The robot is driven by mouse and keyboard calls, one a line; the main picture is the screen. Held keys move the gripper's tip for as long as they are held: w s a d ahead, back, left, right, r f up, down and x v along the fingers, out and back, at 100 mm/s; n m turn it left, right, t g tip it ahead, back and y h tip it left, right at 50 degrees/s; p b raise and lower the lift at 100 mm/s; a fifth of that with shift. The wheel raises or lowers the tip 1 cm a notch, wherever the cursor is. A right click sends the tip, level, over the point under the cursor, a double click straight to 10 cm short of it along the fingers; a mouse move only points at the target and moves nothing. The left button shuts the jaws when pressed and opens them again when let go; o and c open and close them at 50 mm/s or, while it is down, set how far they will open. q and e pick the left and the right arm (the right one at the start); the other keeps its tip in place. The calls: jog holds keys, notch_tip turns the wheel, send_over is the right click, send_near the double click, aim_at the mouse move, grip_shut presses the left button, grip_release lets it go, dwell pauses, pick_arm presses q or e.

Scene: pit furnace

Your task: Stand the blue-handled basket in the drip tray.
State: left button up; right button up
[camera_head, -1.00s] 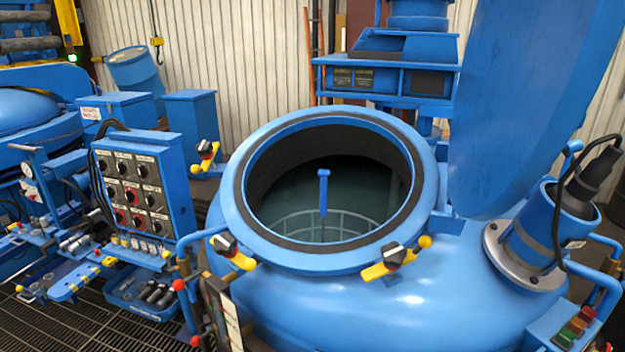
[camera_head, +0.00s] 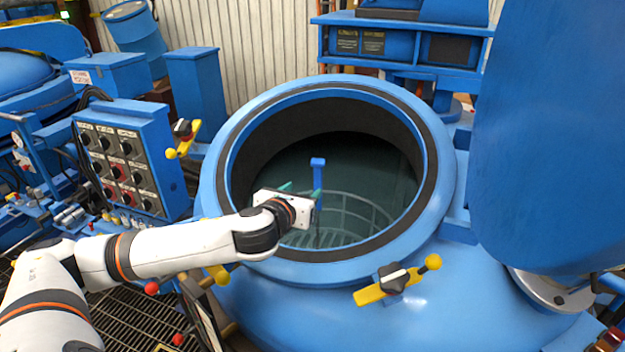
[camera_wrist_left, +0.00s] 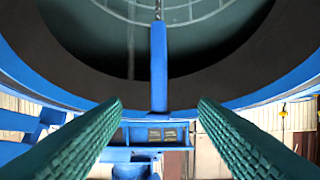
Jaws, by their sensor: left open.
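The basket (camera_head: 352,218) is a pale wire basket down inside the open round furnace mouth, with a blue upright handle (camera_head: 318,178) topped by a short crosspiece. In the left wrist view the blue handle (camera_wrist_left: 158,65) stands between the two green ribbed fingers and beyond their tips. My left gripper (camera_head: 302,188) is over the furnace opening, beside the handle in the head view. It is open and empty, and its fingers (camera_wrist_left: 158,103) are apart on either side of the handle's line. My right gripper is not in view. I cannot make out the drip tray.
The blue furnace rim (camera_head: 232,125) with its dark seal surrounds the basket. Yellow clamps (camera_head: 395,280) stick out around it. The raised blue lid (camera_head: 550,140) stands at right. A control box (camera_head: 125,160) stands at left above a grated floor (camera_head: 125,318).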

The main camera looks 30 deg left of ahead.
aim_at(316, 178)
pick_arm(q)
jog(key=x, duration=0.7)
jog(key=shift+w, duration=0.4)
jog(key=shift+w+a, duration=0.1)
jog(key=shift+w, duration=0.25)
jog(key=shift+w+f, duration=0.15)
jog(key=shift+w, duration=0.3)
jog(key=shift+w+a+f, duration=0.15)
jog(key=shift+w, duration=0.15)
jog(key=shift+s, duration=0.1)
jog(key=shift+c, duration=0.7)
jog(key=c, duration=0.9)
grip_shut()
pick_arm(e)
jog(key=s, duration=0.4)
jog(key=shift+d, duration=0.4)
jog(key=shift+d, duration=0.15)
